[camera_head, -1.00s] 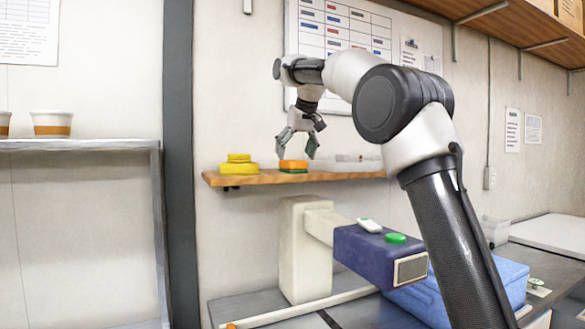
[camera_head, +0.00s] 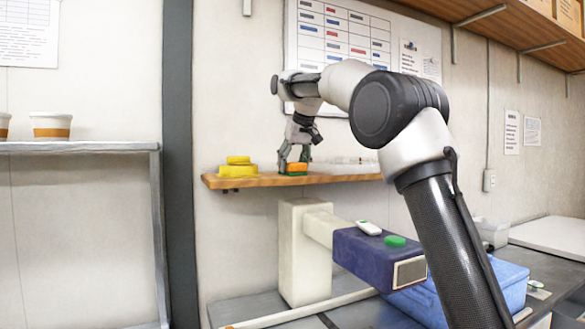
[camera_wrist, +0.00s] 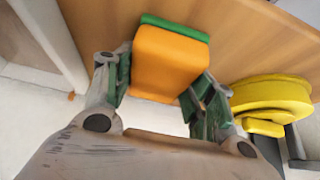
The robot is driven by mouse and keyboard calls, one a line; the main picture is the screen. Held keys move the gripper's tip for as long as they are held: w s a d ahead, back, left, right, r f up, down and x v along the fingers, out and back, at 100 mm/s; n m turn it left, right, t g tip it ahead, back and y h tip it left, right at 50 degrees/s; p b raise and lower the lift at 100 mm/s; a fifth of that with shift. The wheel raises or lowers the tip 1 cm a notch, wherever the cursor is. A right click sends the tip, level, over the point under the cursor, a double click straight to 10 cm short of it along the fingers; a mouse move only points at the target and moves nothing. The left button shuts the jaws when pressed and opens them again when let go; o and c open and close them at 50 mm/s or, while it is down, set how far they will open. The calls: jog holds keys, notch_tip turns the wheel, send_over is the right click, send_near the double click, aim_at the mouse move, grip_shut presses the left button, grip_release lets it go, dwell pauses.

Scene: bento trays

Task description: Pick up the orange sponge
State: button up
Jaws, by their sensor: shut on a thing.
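The orange sponge (camera_head: 298,167) sits on top of a green piece (camera_head: 293,173) on the wooden wall shelf. In the wrist view the orange sponge (camera_wrist: 168,62) lies between my two fingers, with the green piece (camera_wrist: 172,26) showing along its far edge. My gripper (camera_head: 292,165) points down over the shelf and is shut on the orange sponge. My gripper also shows in the wrist view (camera_wrist: 163,95), a finger on each side of the sponge. Whether the sponge is lifted off the green piece cannot be told.
A yellow stack (camera_head: 238,169) stands left of the sponge on the wooden shelf (camera_head: 265,181); it also shows in the wrist view (camera_wrist: 270,95). A clear tray (camera_head: 350,166) lies to the right. Below are a blue block (camera_head: 372,258) and a white post (camera_head: 303,255).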

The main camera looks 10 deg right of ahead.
jog(key=shift+r, duration=0.1)
jog(key=shift+s+r, duration=0.1)
jog(key=shift+r, duration=0.1)
notch_tip(320, 180, up, 6)
jog(key=shift+r, duration=0.1)
jog(key=shift+s+r, duration=0.15)
jog(key=shift+s, duration=0.05)
jog(key=s+d, duration=0.2)
jog(key=s, duration=0.7)
jog(key=s+d, duration=0.2)
jog(key=s, duration=0.8)
